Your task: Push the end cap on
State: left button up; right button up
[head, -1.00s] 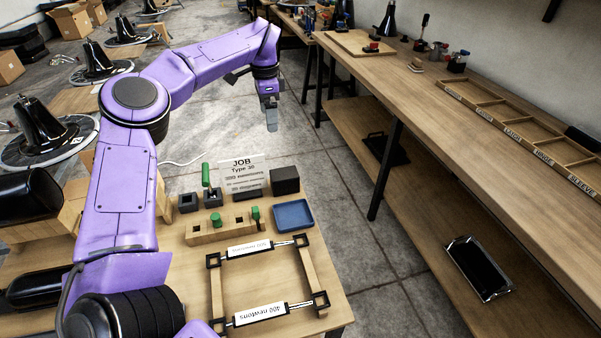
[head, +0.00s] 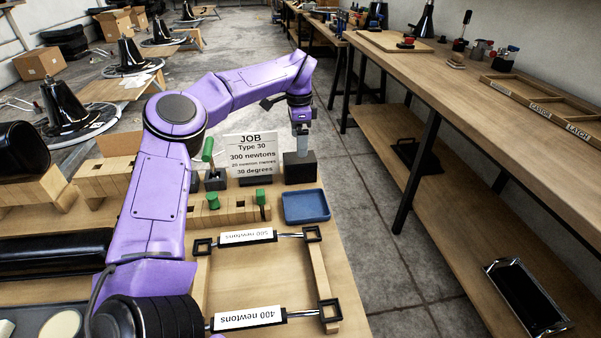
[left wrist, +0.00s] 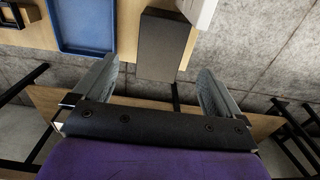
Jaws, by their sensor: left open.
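My left gripper (head: 301,152) is open and points down over a dark block (head: 300,170) at the table's far right corner. In the left wrist view the gripper (left wrist: 153,88) has its two fingers wide apart, with the dark block (left wrist: 163,45) beyond them and nothing held. Two struts labelled 500 newtons (head: 247,237) and 400 newtons (head: 249,317) lie across a wooden frame (head: 319,270) with black square corner pieces. I cannot tell for sure which part is the end cap. My right gripper is not in view.
A blue tray (head: 306,207) sits in front of the dark block. Left of the block stand the job card (head: 251,157), a green-handled tool (head: 208,150) and a wooden holder (head: 235,211) with green pegs. A long bench (head: 480,115) runs along the right.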

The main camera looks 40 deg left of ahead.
aim_at(300, 160)
pick_arm(q)
notch_tip(300, 160, down, 8)
jog(key=shift+w+f, duration=0.1)
jog(key=shift+f, duration=0.05)
jog(key=c, duration=1.2)
jog(key=shift+o, duration=0.2)
jog(key=shift+r, duration=0.2)
